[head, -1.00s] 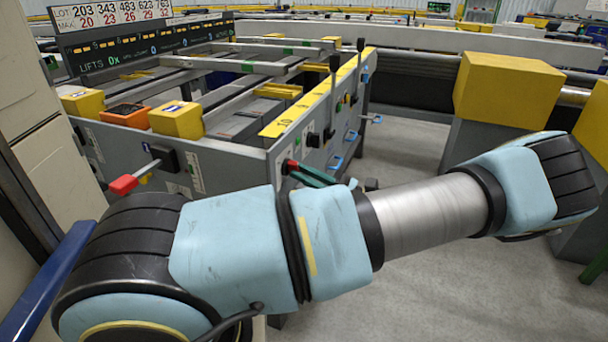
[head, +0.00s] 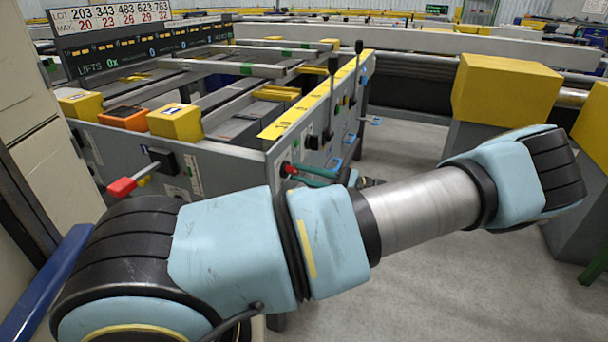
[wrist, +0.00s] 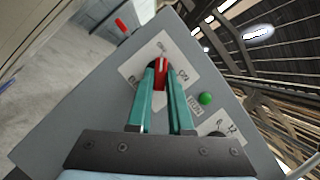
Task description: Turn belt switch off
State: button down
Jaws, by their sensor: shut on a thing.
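The belt switch has a red handle (wrist: 160,74) on a white label plate on a grey panel in the wrist view. "ON" is printed to the right of the handle. My gripper (wrist: 158,72) has teal fingers and is shut on the red handle, one finger on each side. In the head view the red handle (head: 290,169) shows at the panel's near corner, with my teal fingers (head: 312,173) reaching it from the right. My arm hides the lower part of the panel there. The fingers partly cover the handle, so its exact angle is hard to tell.
A green button (wrist: 206,98) sits right of the switch. A lever with a red grip (head: 122,187) sticks out of the left panel. Black-knobbed levers (head: 333,66) rise from the long panel. Yellow-topped blocks (head: 505,88) stand at right, with open floor between.

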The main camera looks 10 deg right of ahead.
dwell(0.3)
jog(key=c, duration=0.8)
grip_release()
jog(key=b+v, duration=0.1)
jog(key=v, duration=0.9)
jog(key=shift+s+d, duration=0.1)
jog(key=shift+d, duration=0.3)
